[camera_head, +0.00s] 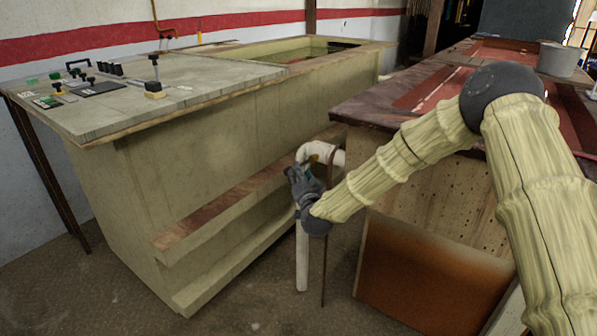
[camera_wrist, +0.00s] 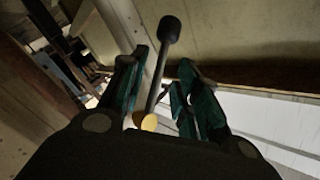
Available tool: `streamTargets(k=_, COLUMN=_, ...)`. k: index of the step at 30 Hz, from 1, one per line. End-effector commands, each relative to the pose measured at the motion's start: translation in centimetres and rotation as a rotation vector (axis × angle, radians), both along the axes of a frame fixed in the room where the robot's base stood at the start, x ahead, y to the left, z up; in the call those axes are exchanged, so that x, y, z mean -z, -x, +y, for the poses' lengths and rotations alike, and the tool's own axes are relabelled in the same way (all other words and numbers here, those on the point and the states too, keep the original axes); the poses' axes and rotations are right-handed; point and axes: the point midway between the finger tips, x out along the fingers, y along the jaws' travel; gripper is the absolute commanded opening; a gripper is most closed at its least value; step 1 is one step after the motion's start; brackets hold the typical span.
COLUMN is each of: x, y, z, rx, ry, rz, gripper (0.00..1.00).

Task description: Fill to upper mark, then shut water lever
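My gripper (camera_head: 303,182) is low in the gap between the pale tank cabinet and the table on the right, in front of a white bent pipe (camera_head: 325,152). In the wrist view, its two dark teal fingers (camera_wrist: 160,95) are apart. A lever with a black knob (camera_wrist: 169,30) and a yellow-gold base (camera_wrist: 147,122) stands between them. I cannot tell whether a finger touches it. The gripper hides this lever in the head view. The tank opening (camera_head: 372,44) is at the far end of the cabinet. Its water level and any marks cannot be made out.
A control panel (camera_head: 195,88) with black and green switches and another black lever (camera_head: 154,72) tops the near cabinet. A wooden ledge (camera_head: 215,208) runs along its side. A grey bucket (camera_head: 560,59) stands on the right table. The floor (camera_head: 255,290) in front is clear.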

Motion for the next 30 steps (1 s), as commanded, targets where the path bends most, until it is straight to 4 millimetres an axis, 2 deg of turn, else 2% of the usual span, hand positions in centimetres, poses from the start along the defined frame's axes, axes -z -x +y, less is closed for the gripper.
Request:
streamTargets(k=3, x=0.1, y=-1.7, z=0.3, rx=0.001, ry=0.000, rz=-0.001, gripper=0.32)
streamTargets(k=9, x=0.0, y=-3.4, z=0.7, rx=-0.001, ry=0.000, rz=-0.001, gripper=0.32)
streamTargets(k=20, x=0.0, y=-3.8, z=0.8, rx=0.000, ry=0.000, rz=0.000, gripper=0.32)
streamTargets(k=21, x=0.0, y=-3.8, z=0.7, rx=0.000, ry=0.000, rz=0.000, gripper=0.30)
streamTargets(k=26, x=0.0, y=-3.8, z=0.7, rx=0.000, ry=0.000, rz=0.000, gripper=0.01)
streamTargets(k=30, x=0.0, y=-3.8, z=0.7, rx=0.000, ry=0.000, rz=0.000, gripper=0.00)
